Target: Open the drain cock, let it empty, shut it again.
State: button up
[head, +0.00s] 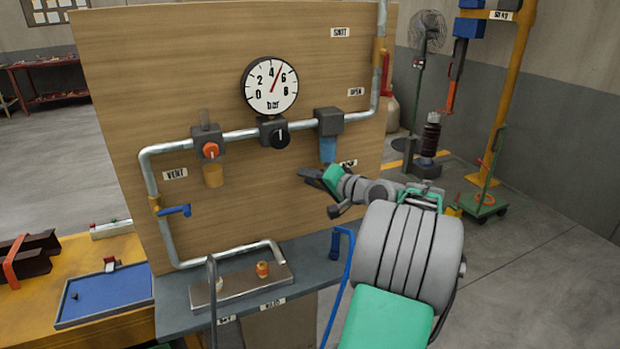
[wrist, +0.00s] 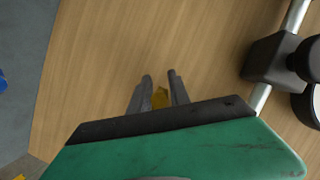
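The filter (head: 329,122) hangs on the pipe at the right of the wooden panel, with a blue bowl (head: 328,149) under it. My gripper (head: 312,175) is just below this bowl in the head view, reaching in from the right. Any drain cock under the bowl is hidden or too small to tell there. In the wrist view my gripper's two fingers (wrist: 160,80) stand apart, with a small yellow piece (wrist: 160,97) between them. It may be the drain cock; I cannot tell whether the fingers touch it.
The gauge (head: 270,87) reads between 4 and 6. A black knob (head: 279,135), an orange knob (head: 210,150), a yellow bowl (head: 213,175) and a blue lever (head: 175,211) sit left of my gripper. The bench (head: 310,262) with a metal plate lies below.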

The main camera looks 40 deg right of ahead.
grip_shut()
